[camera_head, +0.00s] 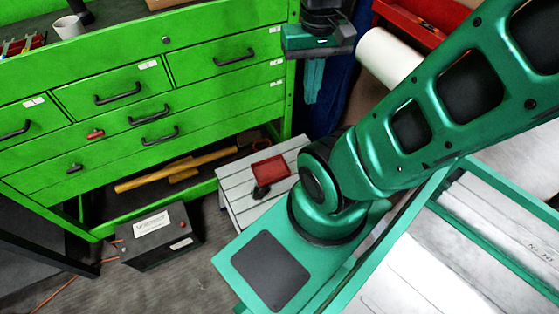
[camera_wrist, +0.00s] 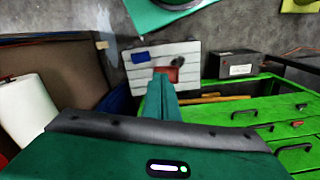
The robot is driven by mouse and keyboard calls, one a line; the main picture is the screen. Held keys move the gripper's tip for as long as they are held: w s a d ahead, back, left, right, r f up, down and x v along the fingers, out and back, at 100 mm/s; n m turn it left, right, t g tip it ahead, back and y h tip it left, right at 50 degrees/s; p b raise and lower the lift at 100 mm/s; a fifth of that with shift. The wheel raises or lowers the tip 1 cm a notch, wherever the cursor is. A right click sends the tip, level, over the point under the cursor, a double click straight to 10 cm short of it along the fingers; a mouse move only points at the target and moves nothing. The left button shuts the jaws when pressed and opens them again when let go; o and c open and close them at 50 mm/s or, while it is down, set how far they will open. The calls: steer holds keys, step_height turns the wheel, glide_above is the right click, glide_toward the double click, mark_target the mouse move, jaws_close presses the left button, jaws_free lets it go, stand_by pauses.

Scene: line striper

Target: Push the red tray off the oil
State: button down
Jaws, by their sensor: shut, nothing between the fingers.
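The red tray (camera_head: 270,166) is a small shallow rectangle lying on a low white slatted bench (camera_head: 239,203). A small dark thing (camera_head: 261,191) lies close by its front edge; I cannot tell whether it is the oil. In the wrist view the tray (camera_wrist: 173,75) shows just beyond my fingertips, partly hidden by them. My gripper (camera_head: 313,92) is shut and empty, pointing down, up and to the right of the tray in the head view. In the wrist view my gripper (camera_wrist: 162,78) overlaps the tray's near side; no touch can be made out.
A green drawer cabinet (camera_head: 120,115) stands behind and left of the bench, with a long wooden-handled tool (camera_head: 165,174) on its bottom shelf. A black box (camera_head: 158,237) sits on the floor left of the bench. A blue patch (camera_wrist: 141,57) lies on the bench.

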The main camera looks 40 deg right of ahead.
steer(key=m, duration=1.1)
glide_above(282, 165)
steer(key=w+a, duration=0.2)
step_height(282, 165, down, 32)
steer(key=f+m, duration=0.1)
steer(key=f, duration=0.6)
steer(key=a+f+m, duration=0.1)
steer(key=f, duration=0.7)
steer(key=s+a+f+m, duration=0.1)
steer(key=f, duration=0.7)
steer(key=shift+a+f, duration=0.2)
steer(key=shift+f, duration=0.05)
steer(key=shift+s+d+f, duration=0.1)
steer(key=shift+s+d, duration=0.05)
steer(key=shift+d, duration=0.4)
steer(key=shift+s+d+f, duration=0.1)
steer(key=shift+s+d, duration=0.05)
steer(key=shift+d, duration=0.35)
steer(key=shift+s+d, duration=0.2)
steer(key=shift+d, duration=0.7)
steer(key=shift+d, duration=0.1)
